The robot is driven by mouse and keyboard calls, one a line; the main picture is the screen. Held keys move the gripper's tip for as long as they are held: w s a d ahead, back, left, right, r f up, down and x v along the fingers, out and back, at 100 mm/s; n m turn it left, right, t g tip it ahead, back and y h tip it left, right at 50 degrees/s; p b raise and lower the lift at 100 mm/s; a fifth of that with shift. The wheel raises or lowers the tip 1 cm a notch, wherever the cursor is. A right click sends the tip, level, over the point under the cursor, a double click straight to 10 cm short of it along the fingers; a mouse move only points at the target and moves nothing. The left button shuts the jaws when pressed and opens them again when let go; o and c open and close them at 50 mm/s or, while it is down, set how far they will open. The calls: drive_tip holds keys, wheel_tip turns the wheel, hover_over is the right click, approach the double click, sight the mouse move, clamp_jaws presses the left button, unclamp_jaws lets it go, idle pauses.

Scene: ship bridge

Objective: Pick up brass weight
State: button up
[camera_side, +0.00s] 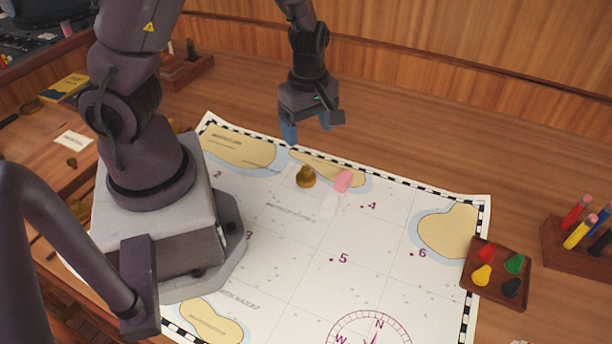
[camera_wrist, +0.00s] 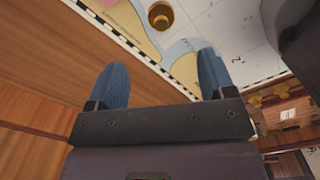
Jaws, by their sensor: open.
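The brass weight (camera_side: 306,177) is a small round golden-brown piece standing on the white sea chart (camera_side: 290,235), near the chart's far edge. It also shows in the wrist view (camera_wrist: 161,15) at the top, beyond the fingertips and roughly midway between them. My gripper (camera_side: 307,134) hangs above the chart's far edge, raised clear of the weight and behind it. Its two blue fingers are spread with nothing between them, as the wrist view (camera_wrist: 160,75) also shows.
A pink eraser (camera_side: 343,181) lies just right of the weight. A brown tray (camera_side: 495,274) with several coloured pieces sits on the chart's right edge. A wooden holder (camera_side: 578,245) with markers stands farther right. A wooden wall (camera_side: 440,65) rises behind. The chart's middle is clear.

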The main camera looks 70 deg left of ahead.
sight(307, 168)
wheel_tip(307, 168, down, 7)
drive_tip(key=shift+s+a+f, duration=0.1)
drive_tip(key=shift+a+f, duration=0.05)
drive_tip(key=shift+f, duration=1.2)
drive_tip(key=shift+a+f, duration=0.15)
drive_tip(key=shift+f, duration=1.15)
drive_tip(key=c, duration=1.1)
